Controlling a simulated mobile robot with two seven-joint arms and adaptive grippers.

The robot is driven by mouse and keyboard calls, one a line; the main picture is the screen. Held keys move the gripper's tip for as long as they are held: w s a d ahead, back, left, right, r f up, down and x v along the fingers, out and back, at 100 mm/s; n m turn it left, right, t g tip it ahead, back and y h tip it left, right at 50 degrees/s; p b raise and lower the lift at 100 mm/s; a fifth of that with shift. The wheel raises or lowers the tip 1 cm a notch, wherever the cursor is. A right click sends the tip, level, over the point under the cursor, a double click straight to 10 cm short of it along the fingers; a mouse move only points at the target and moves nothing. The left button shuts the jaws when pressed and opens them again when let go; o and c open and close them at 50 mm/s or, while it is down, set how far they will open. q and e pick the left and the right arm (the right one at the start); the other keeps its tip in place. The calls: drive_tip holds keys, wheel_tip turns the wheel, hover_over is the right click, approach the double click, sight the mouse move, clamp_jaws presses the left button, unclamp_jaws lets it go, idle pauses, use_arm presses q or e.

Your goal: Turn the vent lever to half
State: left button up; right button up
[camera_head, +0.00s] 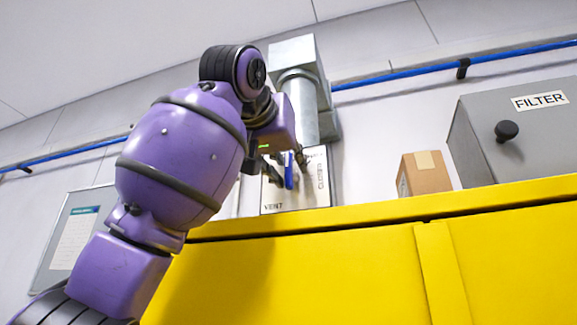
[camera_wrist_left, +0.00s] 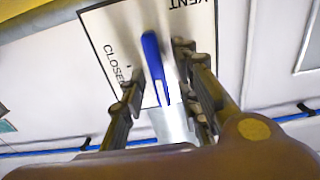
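The blue vent lever (camera_head: 288,172) stands nearly upright on a white plate (camera_head: 275,204) marked VENT, low on a grey duct. In the left wrist view the lever (camera_wrist_left: 153,60) runs lengthwise between the fingers, with the word CLOSED on the plate (camera_wrist_left: 112,30) to its left. My left gripper (camera_head: 287,163) is at the lever, and its fingers (camera_wrist_left: 155,78) are spread on either side of it. Gaps show between the lever and both fingers. Part of the plate's scale is hidden by the gripper. My right gripper is not in view.
A yellow cabinet (camera_head: 340,262) fills the front below the plate. A cardboard box (camera_head: 424,175) stands right of the plate, and a grey FILTER box (camera_head: 520,140) with a black knob is farther right. A blue pipe (camera_head: 400,74) runs along the wall.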

use_arm(q)
drive_tip(key=shift+c, duration=0.3)
drive_tip(key=shift+w, duration=0.15)
clamp_jaws()
drive_tip(key=shift+m, duration=0.3)
drive_tip(key=m, duration=0.3)
drive_tip(key=shift+d+f+m, duration=0.1)
drive_tip(key=shift+d+m, duration=0.1)
drive_tip(key=shift+m, duration=0.1)
drive_tip(key=shift+d+f+m, duration=0.1)
drive_tip(key=shift+d+m, duration=0.05)
drive_tip(key=shift+m, duration=0.95)
drive_tip(key=shift+d+f+m, duration=0.1)
drive_tip(key=shift+m, duration=1)
drive_tip(key=shift+o, duration=0.3)
unclamp_jaws()
drive_tip(key=shift+s+r, duration=0.1)
drive_tip(key=shift+s, duration=0.15)
